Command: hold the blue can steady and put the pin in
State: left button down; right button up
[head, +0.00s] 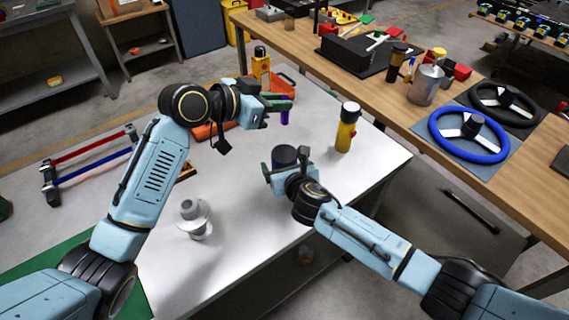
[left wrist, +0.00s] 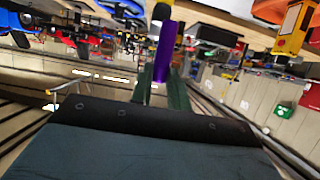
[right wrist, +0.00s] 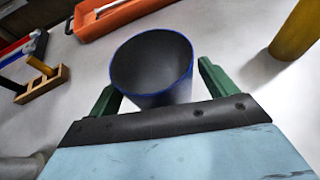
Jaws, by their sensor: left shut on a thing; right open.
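The blue can (head: 284,156) stands on the white table, open end up. In the right wrist view its blue rim and wall (right wrist: 168,97) show, with a dark interior that looks empty. My right gripper (head: 276,172) is open, with its green fingers on either side of the can; I cannot tell if they touch it. My left gripper (head: 287,102) is shut on the purple pin (head: 285,117) and holds it above the table, behind the can. The pin also shows between the green fingers in the left wrist view (left wrist: 164,55).
An orange tray (head: 292,85) and a yellow device (head: 261,64) are behind. A grey round part (head: 195,219) sits at front left. The white table front is mostly clear.

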jog(key=c, duration=1.1)
pick_arm(q)
notch_tip(320, 180, down, 13)
dwell(1.0)
jog(key=c, duration=1.3)
grip_release()
jog(key=v, duration=1.2)
jog(key=shift+r, duration=0.1)
